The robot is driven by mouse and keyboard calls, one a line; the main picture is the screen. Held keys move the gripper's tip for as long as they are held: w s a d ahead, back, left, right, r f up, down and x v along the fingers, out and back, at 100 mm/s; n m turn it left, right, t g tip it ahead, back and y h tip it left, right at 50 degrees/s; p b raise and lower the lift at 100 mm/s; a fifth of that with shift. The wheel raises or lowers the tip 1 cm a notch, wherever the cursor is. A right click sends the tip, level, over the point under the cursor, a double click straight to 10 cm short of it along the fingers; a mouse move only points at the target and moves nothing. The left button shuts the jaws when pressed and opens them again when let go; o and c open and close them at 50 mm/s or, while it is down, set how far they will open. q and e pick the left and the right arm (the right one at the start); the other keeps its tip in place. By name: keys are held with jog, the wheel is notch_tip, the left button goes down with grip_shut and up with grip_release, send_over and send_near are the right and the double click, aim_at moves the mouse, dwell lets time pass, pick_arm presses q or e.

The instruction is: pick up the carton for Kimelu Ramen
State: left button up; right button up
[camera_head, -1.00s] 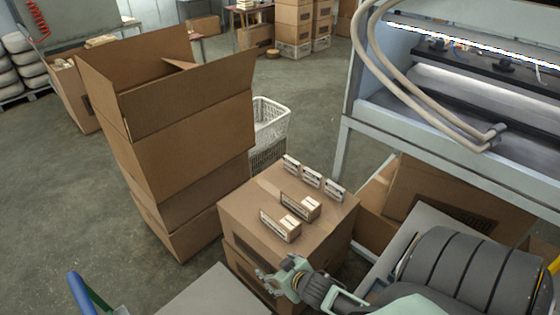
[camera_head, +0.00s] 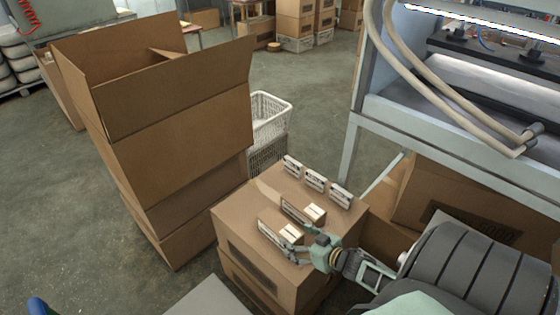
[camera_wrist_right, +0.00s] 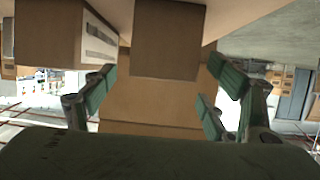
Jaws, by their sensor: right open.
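The lettering is too small to tell which is for Kimelu Ramen. In the right wrist view, my right gripper (camera_wrist_right: 160,80) is open, its green fingers apart. One carton (camera_wrist_right: 170,40) shows centrally ahead between them, and another, with a printed label (camera_wrist_right: 98,45), stands at the left. My left gripper is not in view.
Three small printed pieces (camera_head: 315,180) stand in a row at the box top's far edge. A tall open carton stack (camera_head: 180,130) rises to the left. A white basket (camera_head: 270,115) is behind. A machine frame (camera_head: 440,130) stands right.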

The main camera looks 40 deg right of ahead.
aim_at(282, 231)
jog(key=shift+w+a+f+b, duration=0.2)
jog(key=shift+w+f+b, duration=0.35)
jog(key=shift+w+b, duration=0.2)
jog(key=b+x, duration=0.3)
jog(key=x, duration=0.2)
jog(key=shift+b, duration=0.35)
jog(key=shift+w+f, duration=0.1)
jog(key=shift+w, duration=0.45)
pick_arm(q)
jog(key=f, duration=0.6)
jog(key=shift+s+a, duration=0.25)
pick_arm(e)
jog(key=shift+c, duration=0.5)
jog(key=c, duration=1.3)
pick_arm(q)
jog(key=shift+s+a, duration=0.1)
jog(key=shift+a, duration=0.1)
